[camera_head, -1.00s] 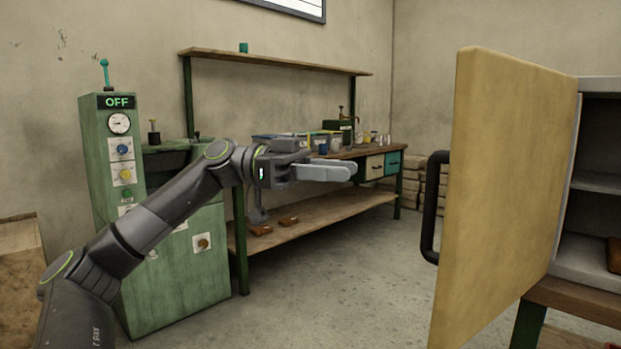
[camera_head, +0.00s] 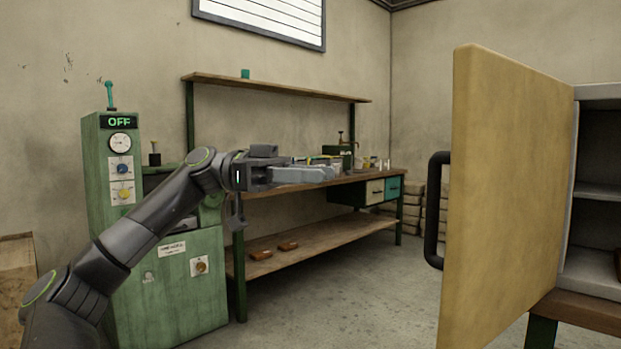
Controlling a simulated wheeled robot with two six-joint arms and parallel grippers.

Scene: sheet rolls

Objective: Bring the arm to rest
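My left arm reaches in from the lower left of the head view. Its gripper (camera_head: 332,173) points to the right, in front of the workbench in the picture. I see its fingers from the side, so the gap between them cannot be judged. Nothing shows held in it. My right gripper is not in view.
A green machine (camera_head: 172,290) with an OFF display stands at the left. A workbench (camera_head: 372,178) with a lower shelf and small items stands behind. A yellow cabinet door (camera_head: 508,190) with a black handle (camera_head: 435,210) hangs open at the right. Floor between is clear.

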